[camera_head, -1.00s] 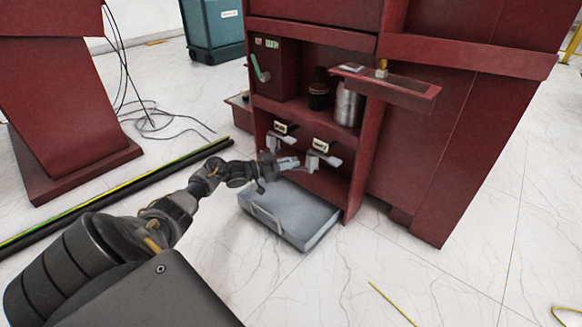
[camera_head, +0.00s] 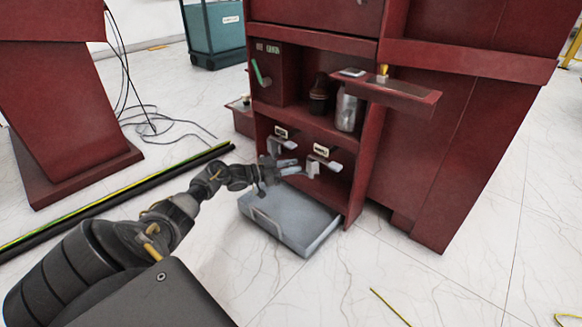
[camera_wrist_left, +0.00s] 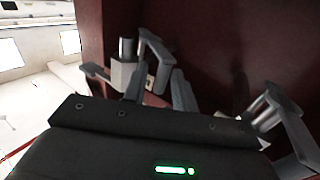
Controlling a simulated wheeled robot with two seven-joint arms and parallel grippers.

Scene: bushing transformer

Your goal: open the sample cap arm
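Two grey sample cap arms stick out under small white labels inside the lower bay of the red cabinet: a left one (camera_head: 279,143) and a right one (camera_head: 322,161). My left gripper (camera_head: 290,167) is at the front of the bay, just below the left arm and left of the right one. Its fingers are apart with nothing seen between them. In the left wrist view, the fingers (camera_wrist_left: 158,92) show apart, with the left cap arm (camera_wrist_left: 125,68) behind them and the right cap arm (camera_wrist_left: 272,108) to the right. I cannot tell whether they touch either arm. My right gripper is out of view.
A grey tray-like box (camera_head: 291,217) lies on the floor below the bay. Dark and silver bottles (camera_head: 346,108) stand on the shelf above, beside a jutting red ledge (camera_head: 400,94). The floor at the right front is mostly clear.

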